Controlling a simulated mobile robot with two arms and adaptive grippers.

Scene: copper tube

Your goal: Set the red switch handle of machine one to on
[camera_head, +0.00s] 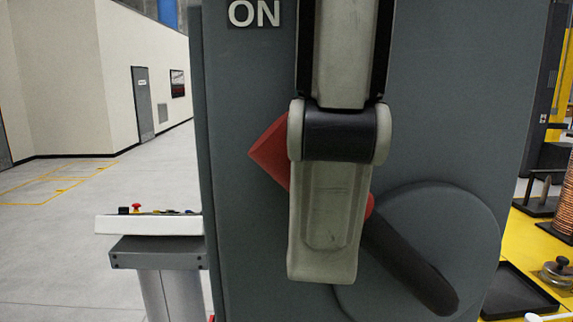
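The red switch handle (268,154) is on the front of a dark grey machine (245,240), below a white ON label (254,13). It runs slantwise from upper left to lower right, in line with a black lever (412,268) over a round grey disc (452,235). My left gripper (324,262) hangs down from the top of the picture in front of the handle and hides its middle. Only one broad finger shows, so its opening is hidden. I cannot tell whether it touches the handle. My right gripper is not in view.
A control desk (158,252) with small buttons stands at left behind the machine. At right is a yellow table (525,250) with a black tray (512,295) and a copper coil (561,222). The floor (60,250) at left is clear.

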